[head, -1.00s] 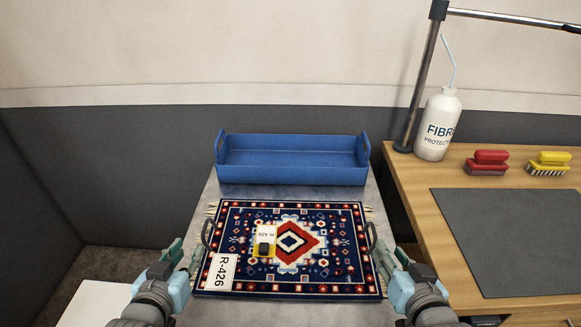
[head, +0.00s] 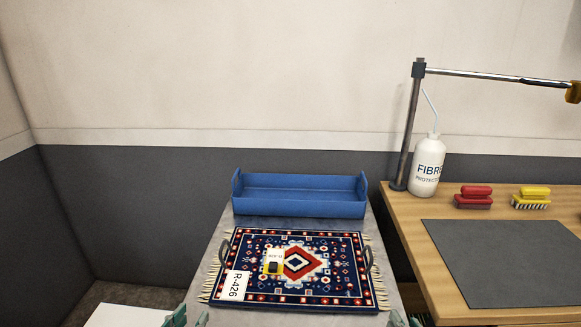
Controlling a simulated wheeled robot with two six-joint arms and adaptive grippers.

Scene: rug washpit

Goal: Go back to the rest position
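My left gripper (head: 188,318) shows only its fingertips at the bottom edge, left of centre. The two tips stand apart with nothing between them. My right gripper (head: 405,319) also shows only its tips at the bottom edge, right of centre, apart and empty. The rest of both grippers is cut off by the frame. The patterned rug (head: 340,283) lies flat on a grey table between and beyond them, with a dark curved handle at each side. Neither gripper touches the rug or the handles.
On the right wooden bench are a bottle (head: 427,168), red brush (head: 473,197), yellow brush (head: 531,197) and grey mat (head: 500,262).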

